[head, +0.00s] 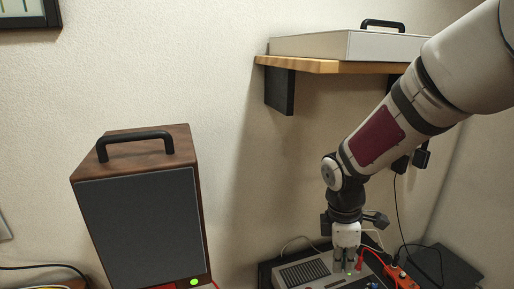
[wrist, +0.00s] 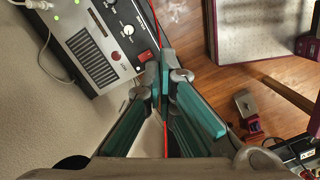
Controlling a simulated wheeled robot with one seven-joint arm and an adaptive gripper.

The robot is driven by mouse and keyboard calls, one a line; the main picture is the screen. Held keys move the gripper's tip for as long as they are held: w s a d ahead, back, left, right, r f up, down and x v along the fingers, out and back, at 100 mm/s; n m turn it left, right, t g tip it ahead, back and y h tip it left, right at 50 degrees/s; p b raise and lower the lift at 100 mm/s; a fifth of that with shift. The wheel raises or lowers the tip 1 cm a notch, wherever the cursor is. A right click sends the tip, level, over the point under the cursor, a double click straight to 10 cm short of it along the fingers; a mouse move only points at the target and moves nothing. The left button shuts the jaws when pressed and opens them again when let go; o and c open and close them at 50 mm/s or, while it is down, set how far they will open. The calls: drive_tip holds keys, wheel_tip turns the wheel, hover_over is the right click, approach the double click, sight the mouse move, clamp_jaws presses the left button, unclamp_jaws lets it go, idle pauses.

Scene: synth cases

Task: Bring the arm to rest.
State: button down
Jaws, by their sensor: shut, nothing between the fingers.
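My arm comes in from the upper right of the head view. My gripper (head: 346,264) points down over a grey panel device (head: 304,273) in the head view. In the wrist view my gripper (wrist: 166,62) has its teal fingers together, with nothing seen between the tips. The device (wrist: 95,45) also shows in the wrist view, with a grille, knobs and a red switch, to the left of the fingertips. Whether the fingertips touch it I cannot tell. A red cable (wrist: 165,139) runs behind the fingers.
A wooden cabinet with a dark front (head: 142,232) and a handle stands at left. A wall shelf (head: 325,67) holding a pale case (head: 345,46) is above, behind my arm. An orange box (head: 402,277) with cables lies right of the gripper. Wooden floor (wrist: 262,78) shows in the wrist view.

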drive_tip(key=s+r+m+t+y+p, duration=0.1)
drive_tip(key=s+r+m+t, duration=0.3)
drive_tip(key=s+r+m, duration=1.1)
drive_tip(key=s+r, duration=0.1)
drive_tip(key=s, duration=0.4)
drive_tip(key=shift+s+r+m+y, duration=0.2)
drive_tip(key=shift+r+m+y, duration=0.1)
drive_tip(key=shift+r+m, duration=0.1)
